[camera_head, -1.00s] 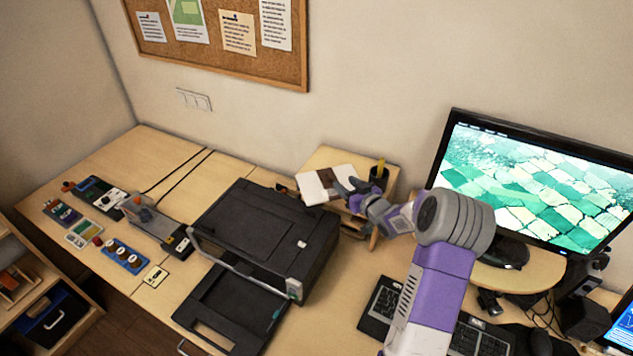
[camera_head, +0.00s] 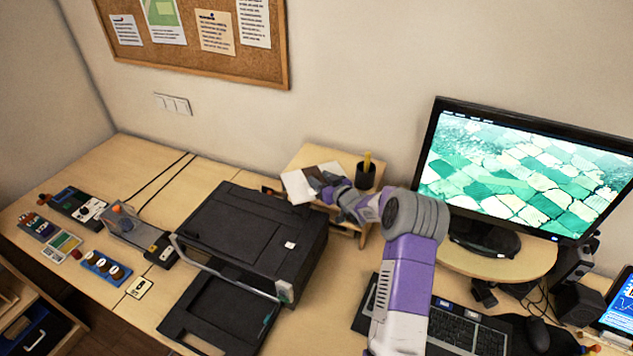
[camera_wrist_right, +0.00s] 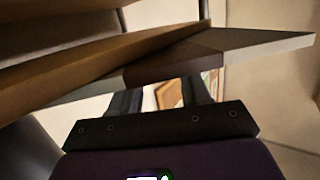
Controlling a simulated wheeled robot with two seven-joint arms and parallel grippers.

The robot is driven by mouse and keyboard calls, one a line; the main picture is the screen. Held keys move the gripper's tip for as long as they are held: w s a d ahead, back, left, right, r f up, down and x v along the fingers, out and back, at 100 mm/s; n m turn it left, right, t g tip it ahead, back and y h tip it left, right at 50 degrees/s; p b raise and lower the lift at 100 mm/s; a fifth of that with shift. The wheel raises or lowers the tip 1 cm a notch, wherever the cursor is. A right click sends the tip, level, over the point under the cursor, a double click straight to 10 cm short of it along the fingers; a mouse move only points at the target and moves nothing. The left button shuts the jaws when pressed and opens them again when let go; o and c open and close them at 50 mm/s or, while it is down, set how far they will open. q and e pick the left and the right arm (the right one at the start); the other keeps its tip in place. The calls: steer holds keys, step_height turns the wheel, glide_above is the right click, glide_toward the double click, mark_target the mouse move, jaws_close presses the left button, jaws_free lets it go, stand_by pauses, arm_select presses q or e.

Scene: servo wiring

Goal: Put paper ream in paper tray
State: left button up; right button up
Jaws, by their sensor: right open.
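The paper ream (camera_head: 298,187), white with a brown band, lies on a small wooden stand (camera_head: 311,152) behind the printer. It overhangs the stand's front edge. My right gripper (camera_head: 323,184) is at the ream's front side, open. In the right wrist view the ream (camera_wrist_right: 264,42) crosses above the gripper (camera_wrist_right: 165,95) and hides its fingertips; I cannot tell whether they touch it. The paper tray (camera_head: 182,322) is the black open tray drawn out at the printer's front. It looks empty. My left gripper is not in view.
The black printer (camera_head: 250,225) stands between the stand and the tray. A pen cup (camera_head: 365,176) stands on the stand's right. The monitor (camera_head: 530,165) and keyboard (camera_head: 465,332) are to the right. Servo parts (camera_head: 105,265) and cables lie on the left desk.

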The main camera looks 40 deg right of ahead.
steer(key=shift+w, duration=0.2)
jaws_close()
stand_by(0.4)
